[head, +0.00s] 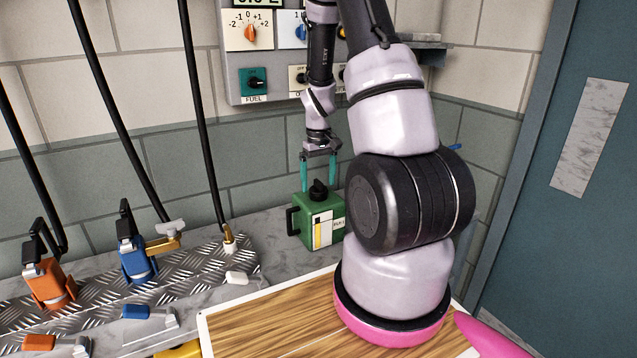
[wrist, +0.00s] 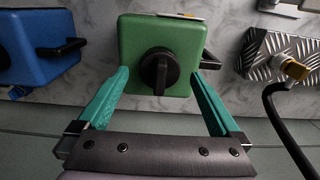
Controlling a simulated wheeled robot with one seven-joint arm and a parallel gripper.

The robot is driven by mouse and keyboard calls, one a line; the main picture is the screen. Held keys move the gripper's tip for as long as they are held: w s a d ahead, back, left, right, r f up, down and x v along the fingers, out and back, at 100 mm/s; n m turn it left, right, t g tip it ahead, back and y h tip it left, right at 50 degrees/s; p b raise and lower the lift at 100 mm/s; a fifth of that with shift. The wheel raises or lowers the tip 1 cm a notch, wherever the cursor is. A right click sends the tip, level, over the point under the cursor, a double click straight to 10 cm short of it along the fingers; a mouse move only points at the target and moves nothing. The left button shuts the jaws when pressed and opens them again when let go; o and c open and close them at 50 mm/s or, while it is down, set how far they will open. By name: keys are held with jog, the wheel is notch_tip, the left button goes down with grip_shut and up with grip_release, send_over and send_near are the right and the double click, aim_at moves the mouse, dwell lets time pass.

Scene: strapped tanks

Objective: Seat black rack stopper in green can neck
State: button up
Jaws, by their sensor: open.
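The green can (head: 312,228) stands upright on the grey ledge near the wall. It also shows from above in the wrist view (wrist: 190,45). A black stopper-like piece with a raised grip (head: 318,189) sits on top of the can, at its neck; it also shows in the wrist view (wrist: 159,71). I cannot tell how deeply it sits. My gripper (head: 318,187) is open, pointing down, with one teal finger on each side of the black piece. In the wrist view both fingers (wrist: 161,76) stand apart from it.
A blue can (wrist: 25,40) stands left of the green one in the wrist view. A tread-plate strip (head: 190,275) carries orange (head: 48,285) and blue (head: 136,262) fittings and a black hose with a brass end (head: 229,238). A control panel (head: 270,60) hangs behind my arm.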

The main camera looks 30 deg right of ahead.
notch_tip(320, 180, up, 10)
dwell(0.4)
dwell(0.3)
notch_tip(320, 180, up, 14)
jog(key=m+t, duration=0.2)
jog(key=t, duration=0.1)
send_over(319, 181)
jog(key=s+a, duration=0.6)
jog(key=a, duration=0.1)
jog(key=s+a+r+m+t+y, duration=0.1)
jog(key=s+a+r+t, duration=0.1)
jog(key=s, duration=0.5)
jog(key=s+a+r+m+t+y, duration=0.1)
jog(key=s+a+r+t, duration=0.1)
jog(key=s+a+r, duration=0.2)
notch_tip(319, 181, up, 4)
jog(key=s, duration=0.2)
jog(key=shift+s+a+f+m, duration=0.2)
jog(key=shift+s+a+m, duration=0.1)
jog(key=shift+s, duration=0.1)
